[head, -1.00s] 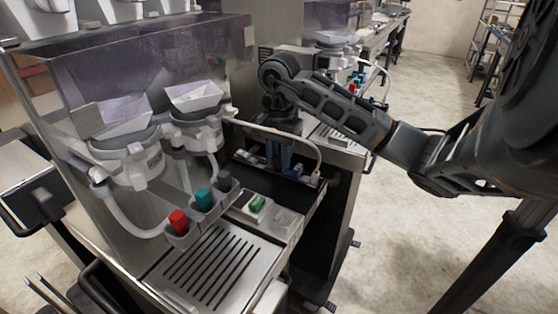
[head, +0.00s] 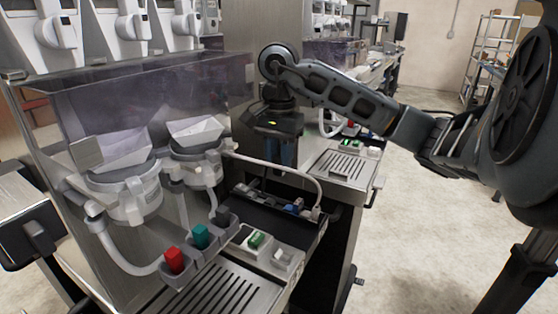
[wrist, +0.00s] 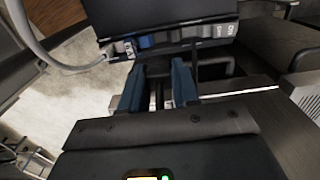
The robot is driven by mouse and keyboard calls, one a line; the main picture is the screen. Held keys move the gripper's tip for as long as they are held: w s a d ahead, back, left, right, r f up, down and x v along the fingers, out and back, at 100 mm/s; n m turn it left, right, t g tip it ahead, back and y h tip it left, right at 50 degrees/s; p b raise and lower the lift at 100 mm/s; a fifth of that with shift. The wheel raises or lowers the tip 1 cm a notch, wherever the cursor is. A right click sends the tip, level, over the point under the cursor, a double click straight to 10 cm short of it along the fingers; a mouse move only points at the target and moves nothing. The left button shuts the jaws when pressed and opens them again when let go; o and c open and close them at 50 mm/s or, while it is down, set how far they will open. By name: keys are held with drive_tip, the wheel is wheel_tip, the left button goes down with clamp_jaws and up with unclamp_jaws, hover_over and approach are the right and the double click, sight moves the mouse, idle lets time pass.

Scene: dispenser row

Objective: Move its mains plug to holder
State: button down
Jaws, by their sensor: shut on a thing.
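My gripper (head: 282,160) points down over the dark tray (head: 262,202) on the right side of the near dispenser. Its two blue fingers also show in the wrist view (wrist: 157,92). They are closed on a small dark and grey thing (wrist: 155,97), which appears to be the mains plug; the fingers hide most of it. A thin black cord-like piece (wrist: 195,58) stands beside the right finger. Which part is the plug's holder, I cannot tell. A grey block (head: 226,217) with a red cap (head: 174,259) and a teal cap (head: 200,236) sits at the dispenser's front.
A white hose (head: 290,170) arches over the tray to small blue parts (head: 297,205) at its right end. A slotted drip tray (head: 215,295) and a green switch (head: 256,240) lie in front. Another dispenser stands behind. Open floor (head: 420,240) lies right.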

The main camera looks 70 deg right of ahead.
sight(279, 156)
drive_tip(key=shift+r, duration=1.05)
idle(0.9)
drive_tip(key=shift+r, duration=1.45)
